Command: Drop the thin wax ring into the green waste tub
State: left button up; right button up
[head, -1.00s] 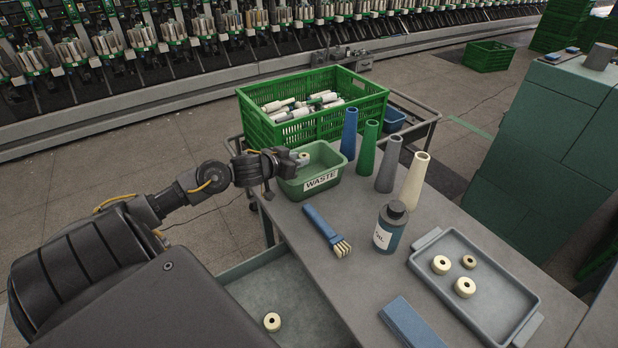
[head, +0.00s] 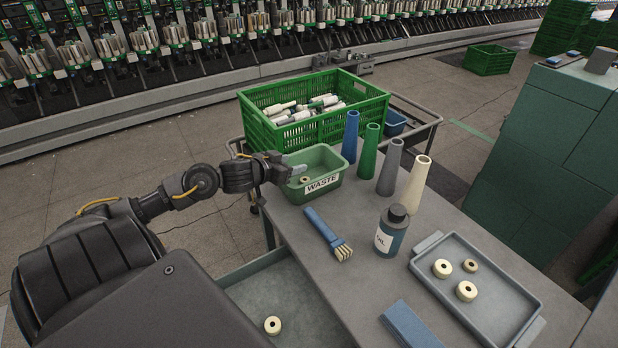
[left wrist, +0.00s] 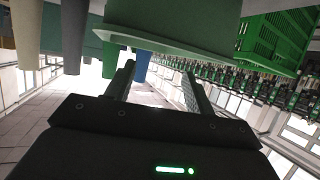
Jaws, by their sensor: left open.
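The green waste tub (head: 322,186), labelled WASTE, stands at the table's far left corner. A small cream wax ring (head: 304,180) shows inside it, below my fingers and apart from them; I cannot tell whether it rests on the bottom. My left gripper (head: 293,170) is open and empty at the tub's left rim, its fingers over the opening. In the left wrist view the spread fingers (left wrist: 158,88) have nothing between them, and the tub's outside (left wrist: 200,22) fills the top. My right gripper is not in view.
A grey tray (head: 480,306) holds three more rings; another ring (head: 273,325) lies in the lower bin. A brush (head: 326,232), an oil bottle (head: 391,232) and several cones (head: 388,168) stand or lie near the tub. A green crate (head: 315,119) of bobbins is behind it.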

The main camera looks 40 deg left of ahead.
pick_arm(q)
jog(key=v, duration=0.7)
jog(key=shift+s+p, duration=0.25)
jog(key=shift+p, duration=0.05)
jog(key=shift+r, duration=0.1)
dwell(0.3)
